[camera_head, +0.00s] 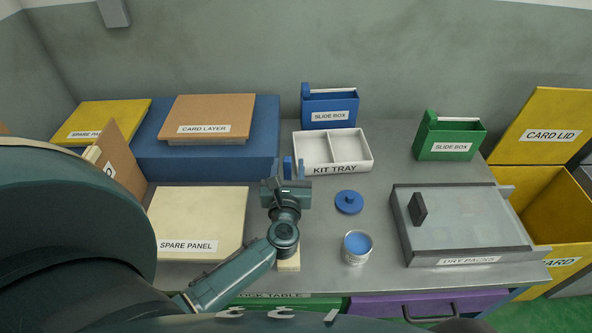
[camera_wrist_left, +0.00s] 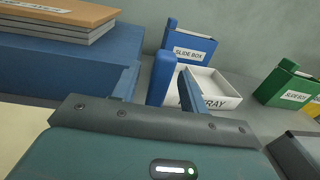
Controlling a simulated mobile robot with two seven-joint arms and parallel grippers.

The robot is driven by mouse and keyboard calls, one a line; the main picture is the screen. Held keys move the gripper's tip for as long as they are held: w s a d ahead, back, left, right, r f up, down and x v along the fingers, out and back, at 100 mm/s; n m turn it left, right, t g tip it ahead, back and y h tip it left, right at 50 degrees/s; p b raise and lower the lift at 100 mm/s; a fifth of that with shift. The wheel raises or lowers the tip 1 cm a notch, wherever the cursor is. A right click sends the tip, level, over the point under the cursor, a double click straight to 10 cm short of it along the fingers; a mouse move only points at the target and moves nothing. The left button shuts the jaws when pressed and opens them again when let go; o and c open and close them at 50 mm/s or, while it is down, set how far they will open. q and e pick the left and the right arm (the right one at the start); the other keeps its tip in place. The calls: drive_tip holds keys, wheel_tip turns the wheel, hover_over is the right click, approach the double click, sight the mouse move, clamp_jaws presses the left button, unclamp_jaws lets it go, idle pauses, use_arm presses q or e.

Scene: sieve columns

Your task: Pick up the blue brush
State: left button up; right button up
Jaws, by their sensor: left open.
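An upright bright blue piece (camera_head: 288,166), which looks like the blue brush's handle, stands just beyond my left gripper (camera_head: 287,179). In the left wrist view the blue piece (camera_wrist_left: 161,78) rises between the two fingers, closer to the right one. The left gripper is open, and a gap shows between its left finger and the blue piece. I cannot tell whether the right finger touches it. The lower part of the blue piece is hidden behind the gripper body. My right gripper is not in view.
The white kit tray (camera_head: 365,163) is just right of the gripper. The spare panel (camera_head: 200,215) lies left. A blue lid (camera_head: 349,201), a tin (camera_head: 357,249) and the dry pack case (camera_head: 465,222) are to the right. A blue slide box (camera_head: 330,107) stands behind.

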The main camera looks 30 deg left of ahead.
use_arm(q)
drive_tip(key=shift+s, duration=0.1)
drive_tip(key=shift+c, duration=0.3)
clamp_jaws()
wheel_tip(320, 180, up, 10)
drive_tip(key=p, duration=0.3)
drive_tip(key=shift+r, duration=0.1)
